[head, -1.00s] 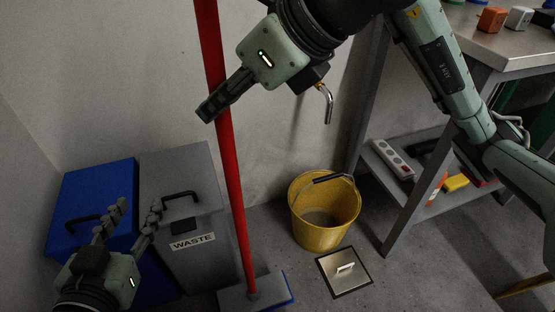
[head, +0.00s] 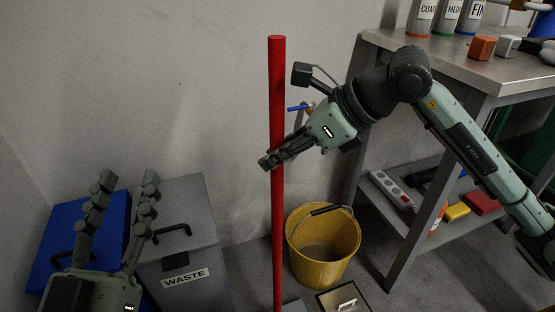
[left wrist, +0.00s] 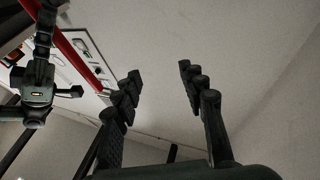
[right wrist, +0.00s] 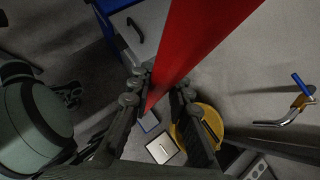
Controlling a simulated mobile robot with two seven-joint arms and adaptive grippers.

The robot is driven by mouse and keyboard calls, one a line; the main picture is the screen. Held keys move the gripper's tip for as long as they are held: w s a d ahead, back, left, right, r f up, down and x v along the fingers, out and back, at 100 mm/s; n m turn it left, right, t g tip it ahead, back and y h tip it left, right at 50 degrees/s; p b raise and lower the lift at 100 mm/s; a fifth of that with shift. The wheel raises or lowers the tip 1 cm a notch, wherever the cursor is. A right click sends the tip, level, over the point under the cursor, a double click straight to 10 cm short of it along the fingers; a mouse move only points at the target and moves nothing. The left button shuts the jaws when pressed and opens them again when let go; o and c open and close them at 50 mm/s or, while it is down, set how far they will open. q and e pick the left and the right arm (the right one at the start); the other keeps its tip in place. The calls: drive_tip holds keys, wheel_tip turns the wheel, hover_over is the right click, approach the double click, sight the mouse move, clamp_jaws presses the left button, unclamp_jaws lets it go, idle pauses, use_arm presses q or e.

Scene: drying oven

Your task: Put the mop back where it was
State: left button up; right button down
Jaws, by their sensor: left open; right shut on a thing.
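The mop's long red handle (head: 277,110) stands nearly upright in the head view, left of the yellow bucket. Its lower end runs out at the bottom edge. My right gripper (head: 270,163) is shut on the handle partway down. In the right wrist view the red handle (right wrist: 190,45) passes between the fingers, and the blue-edged mop head (right wrist: 148,122) shows below on the floor side; I cannot tell if it touches the floor. My left gripper (head: 128,182) is open and empty in front of the bins. The handle (left wrist: 78,50) also shows in the left wrist view.
A blue bin (head: 60,235) and a grey WASTE bin (head: 195,250) stand at the left. The yellow bucket (head: 325,265) stands under a wall tap with a blue lever (head: 300,107). A floor hatch (head: 345,298) lies in front. A metal workbench (head: 455,60) stands at the right.

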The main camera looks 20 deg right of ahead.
use_arm(q)
drive_tip(key=shift+s+r, duration=0.1)
drive_tip(key=shift+r, duration=0.2)
use_arm(e)
drive_tip(key=shift+f, duration=0.35)
drive_tip(key=shift+f, duration=0.15)
drive_tip(key=c, duration=1.4)
unclamp_jaws()
use_arm(q)
drive_tip(key=shift+s+a+r+t, duration=0.1)
drive_tip(key=shift+r+t, duration=0.2)
drive_tip(key=shift+t, duration=0.1)
